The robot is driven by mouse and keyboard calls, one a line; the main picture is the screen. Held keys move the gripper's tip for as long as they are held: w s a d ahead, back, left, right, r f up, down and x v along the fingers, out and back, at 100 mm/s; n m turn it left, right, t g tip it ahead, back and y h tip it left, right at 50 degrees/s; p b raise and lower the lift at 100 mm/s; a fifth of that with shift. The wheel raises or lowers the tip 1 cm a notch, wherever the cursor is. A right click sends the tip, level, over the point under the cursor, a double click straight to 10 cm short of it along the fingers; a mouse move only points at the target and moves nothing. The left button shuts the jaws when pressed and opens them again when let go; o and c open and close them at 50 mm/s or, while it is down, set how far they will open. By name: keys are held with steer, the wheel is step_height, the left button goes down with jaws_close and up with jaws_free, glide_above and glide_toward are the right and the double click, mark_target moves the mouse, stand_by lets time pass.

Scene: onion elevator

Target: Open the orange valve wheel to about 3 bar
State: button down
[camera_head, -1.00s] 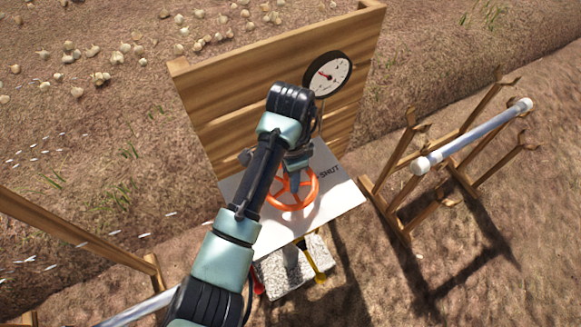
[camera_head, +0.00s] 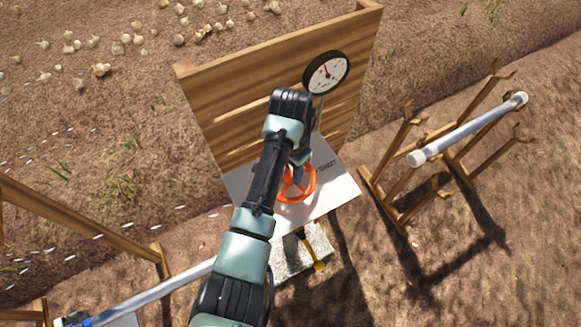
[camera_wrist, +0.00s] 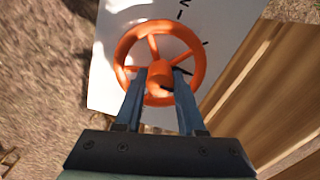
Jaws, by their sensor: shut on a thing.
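The orange valve wheel (camera_head: 312,187) lies over a white panel (camera_head: 338,188), partly hidden behind my arm in the head view. The wrist view shows its whole rim, spokes and hub (camera_wrist: 128,39). My gripper (camera_wrist: 160,78) is shut on the wheel, its two fingers on either side of the hub area. The exact contact is hard to see. A round pressure gauge (camera_head: 327,73) with a white face and dark rim is mounted on the wooden board. Its red needle points up and left; the numbers are too small to read.
The wooden board (camera_head: 230,90) stands behind the panel. A wooden rack (camera_head: 408,190) holding a white-ended pipe (camera_head: 470,130) stands on the right. A wooden frame (camera_head: 80,222) and another pipe (camera_head: 165,288) are at lower left. The panel carries a SHUT label (camera_head: 327,166).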

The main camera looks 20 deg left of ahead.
steer(key=c, duration=0.5)
jaws_free()
step_height(320, 180, up, 13)
steer(key=p, duration=0.3)
stand_by(0.4)
